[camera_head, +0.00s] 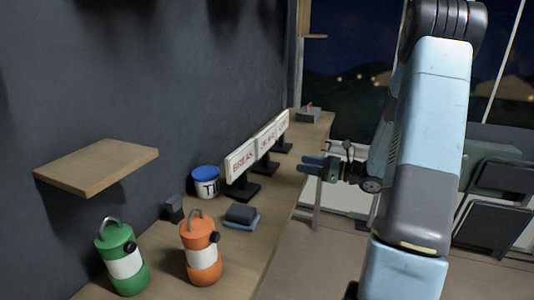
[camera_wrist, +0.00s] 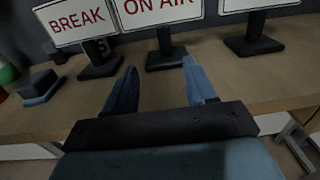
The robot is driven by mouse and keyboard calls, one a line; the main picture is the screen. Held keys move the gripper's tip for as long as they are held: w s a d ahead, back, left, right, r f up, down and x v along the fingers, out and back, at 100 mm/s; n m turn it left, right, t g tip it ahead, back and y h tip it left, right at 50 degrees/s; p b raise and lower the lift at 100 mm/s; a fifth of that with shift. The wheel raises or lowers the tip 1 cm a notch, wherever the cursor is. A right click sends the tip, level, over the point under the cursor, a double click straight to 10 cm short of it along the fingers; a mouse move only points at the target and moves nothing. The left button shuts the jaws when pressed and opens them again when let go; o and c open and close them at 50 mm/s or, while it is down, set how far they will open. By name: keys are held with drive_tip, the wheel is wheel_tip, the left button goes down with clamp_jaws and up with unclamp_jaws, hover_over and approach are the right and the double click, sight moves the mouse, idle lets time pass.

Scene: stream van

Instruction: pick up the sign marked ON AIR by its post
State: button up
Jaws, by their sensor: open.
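The ON AIR sign (camera_wrist: 155,10) is a white board with red letters on a dark post (camera_wrist: 164,38) and a flat dark base (camera_wrist: 166,60). It stands upright on the wooden counter (camera_wrist: 265,80), its top cut off in the wrist view. In the head view it is the middle sign (camera_head: 267,138) of a row of three, its lettering hard to read. My gripper (camera_wrist: 160,82) is open and empty, in front of the sign. Its fingers point toward the base and post, one on each side in the picture. In the head view my gripper (camera_head: 316,167) is beyond the counter's front edge.
The BREAK sign (camera_wrist: 75,20) stands close on the left, another sign (camera_wrist: 252,5) on the right. A dark folded stack (camera_head: 241,215), a blue-lidded tub (camera_head: 206,184), orange (camera_head: 200,250) and green (camera_head: 121,260) lanterns share the counter. A dark wall is behind.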

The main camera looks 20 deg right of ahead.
approach(268, 158)
drive_tip(key=x, duration=0.4)
drive_tip(key=shift+r, duration=0.25)
drive_tip(key=shift+f+x, duration=0.25)
drive_tip(key=shift+x, duration=1.1)
drive_tip(key=shift+f+x, duration=0.2)
drive_tip(key=shift+x, duration=1.2)
drive_tip(key=shift+w+d, duration=0.1)
drive_tip(key=shift+c, duration=0.4)
clamp_jaws()
